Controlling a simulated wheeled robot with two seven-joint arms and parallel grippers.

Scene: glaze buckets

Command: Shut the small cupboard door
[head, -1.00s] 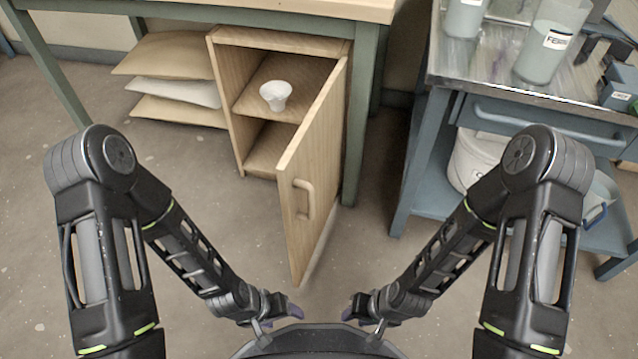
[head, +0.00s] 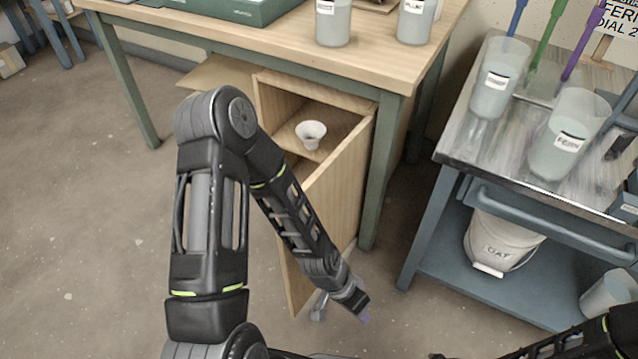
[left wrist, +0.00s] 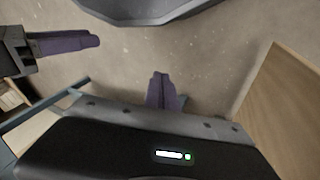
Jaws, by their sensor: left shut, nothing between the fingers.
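The small cupboard (head: 283,95) stands under the wooden table. Its door (head: 345,190) is hinged on the cupboard's right side and stands wide open, swung out toward me. My left arm crosses in front of the door and hides its handle. My left gripper (head: 362,308) is shut and empty, low by the door's free edge, on the right, outer side. The door also fills the right of the left wrist view (left wrist: 285,110), apart from the shut left fingertips (left wrist: 163,85). My right gripper (left wrist: 80,42) shows at the upper left there; its jaw opening is unclear.
A white cup (head: 311,134) stands on the cupboard shelf. The wooden table (head: 290,50) overhangs the cupboard, with a green leg (head: 380,180) beside the door. A blue cart (head: 425,225) with buckets stands on the right. Floor is free between.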

